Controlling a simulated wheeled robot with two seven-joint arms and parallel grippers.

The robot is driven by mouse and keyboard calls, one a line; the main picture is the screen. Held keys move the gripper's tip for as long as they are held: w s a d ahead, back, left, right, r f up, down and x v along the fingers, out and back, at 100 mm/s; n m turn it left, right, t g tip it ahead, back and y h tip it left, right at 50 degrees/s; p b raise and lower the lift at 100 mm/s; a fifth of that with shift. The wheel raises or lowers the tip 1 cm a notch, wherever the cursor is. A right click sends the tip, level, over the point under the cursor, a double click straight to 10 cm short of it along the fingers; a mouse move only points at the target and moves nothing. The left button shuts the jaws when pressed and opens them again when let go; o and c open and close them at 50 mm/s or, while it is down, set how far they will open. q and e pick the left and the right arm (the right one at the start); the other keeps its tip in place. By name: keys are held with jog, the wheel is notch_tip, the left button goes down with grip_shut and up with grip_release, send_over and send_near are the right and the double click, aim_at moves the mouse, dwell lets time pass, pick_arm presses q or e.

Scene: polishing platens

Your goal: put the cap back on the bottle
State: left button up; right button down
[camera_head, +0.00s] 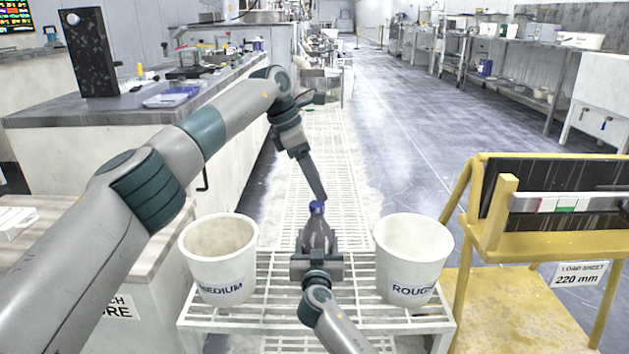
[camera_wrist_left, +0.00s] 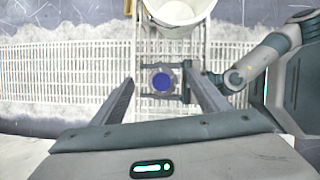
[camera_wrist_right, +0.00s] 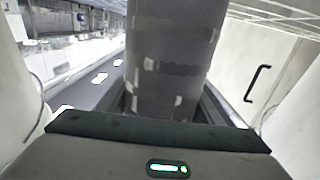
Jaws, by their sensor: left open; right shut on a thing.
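The bottle (camera_head: 317,236) stands upright at the front of the white slatted rack, dark and translucent. The blue cap (camera_head: 316,208) shows at the top of its neck; I cannot tell how firmly it sits. My right gripper (camera_head: 316,262) is shut around the bottle's lower body, which fills the middle of the right wrist view (camera_wrist_right: 168,60). My left gripper (camera_head: 321,194) points down just above the cap, open. In the left wrist view the cap (camera_wrist_left: 162,82) lies between the two spread fingers, seen from above, with no clear contact.
A white bucket labelled MEDIUM (camera_head: 219,262) stands left of the bottle, and one labelled ROUGH (camera_head: 413,262) stands right. A yellow stand (camera_head: 530,300) is farther right. A cluttered bench (camera_head: 130,105) lies to the left. The rack (camera_head: 270,300) has bare slats between the buckets.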

dwell(0.3)
pick_arm(q)
jog(key=v, duration=1.2)
pick_arm(e)
jog(key=shift+c, duration=2.3)
grip_release()
jog(key=shift+s, duration=0.1)
pick_arm(q)
notch_tip(320, 180, up, 5)
jog(key=p, duration=0.4)
jog(key=shift+f+p, duration=0.15)
jog(key=shift+p, duration=0.2)
pick_arm(e)
jog(key=s, duration=1.7)
jog(key=shift+s, duration=0.1)
